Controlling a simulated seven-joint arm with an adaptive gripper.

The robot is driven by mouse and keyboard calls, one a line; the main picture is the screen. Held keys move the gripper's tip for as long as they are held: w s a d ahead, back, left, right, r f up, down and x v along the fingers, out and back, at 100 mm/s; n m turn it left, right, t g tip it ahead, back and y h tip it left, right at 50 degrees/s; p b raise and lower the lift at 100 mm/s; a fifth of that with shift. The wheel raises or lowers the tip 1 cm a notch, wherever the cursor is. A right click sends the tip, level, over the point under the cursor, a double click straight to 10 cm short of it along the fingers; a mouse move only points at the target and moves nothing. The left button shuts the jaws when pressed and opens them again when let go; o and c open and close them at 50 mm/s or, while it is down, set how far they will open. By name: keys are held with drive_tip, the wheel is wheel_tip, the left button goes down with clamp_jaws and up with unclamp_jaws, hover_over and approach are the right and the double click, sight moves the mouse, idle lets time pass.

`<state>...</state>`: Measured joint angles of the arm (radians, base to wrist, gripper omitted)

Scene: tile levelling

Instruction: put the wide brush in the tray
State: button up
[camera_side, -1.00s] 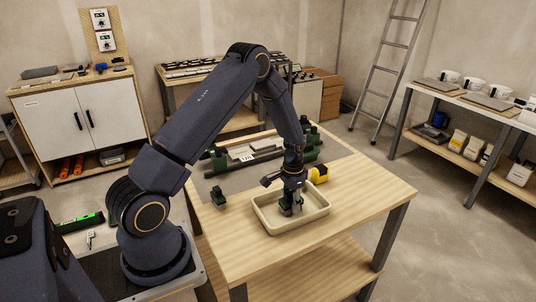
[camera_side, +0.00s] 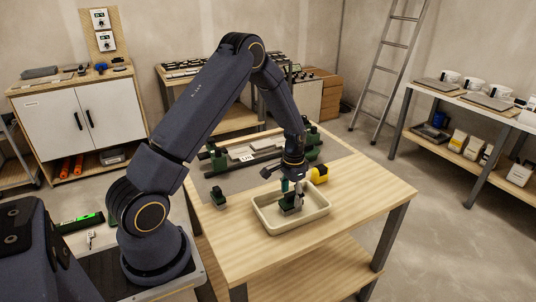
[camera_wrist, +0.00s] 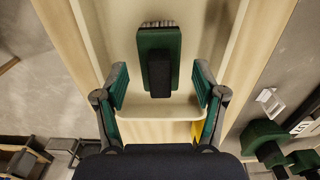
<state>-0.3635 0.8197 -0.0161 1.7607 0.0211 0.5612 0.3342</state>
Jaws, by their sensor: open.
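The wide brush (camera_side: 286,213) has a dark green body, a black handle and pale bristles. It lies inside the cream tray (camera_side: 318,215) on the wooden table. In the wrist view the brush (camera_wrist: 158,42) lies with its bristles toward the top of the picture and its handle toward me. My gripper (camera_side: 292,188) is above the brush. Its two green-padded fingers (camera_wrist: 160,80) are spread open on either side of the handle, with gaps between. The tray (camera_wrist: 160,108) shows around the brush; the brush's underside is hidden.
A yellow and black object (camera_side: 319,174) stands just behind the tray. A small dark green block (camera_side: 217,196) is on the table to the left. The table's front right is clear.

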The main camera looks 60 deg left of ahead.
wheel_tip(320, 180, up, 11)
wheel_tip(320, 180, up, 12)
drive_tip(key=t, duration=0.2)
hover_over(292, 195)
drive_tip(key=s+d, duration=0.5)
drive_tip(key=d, duration=0.2)
drive_tip(key=s+d+r+t, duration=0.1)
drive_tip(key=s+d+r, duration=0.2)
drive_tip(key=s, duration=0.4)
drive_tip(key=s+d+r+t, duration=0.2)
drive_tip(key=s+d+r, duration=0.1)
drive_tip(key=s, duration=0.5)
drive_tip(key=shift+s+d+t, duration=0.3)
drive_tip(key=shift+d, duration=0.3)
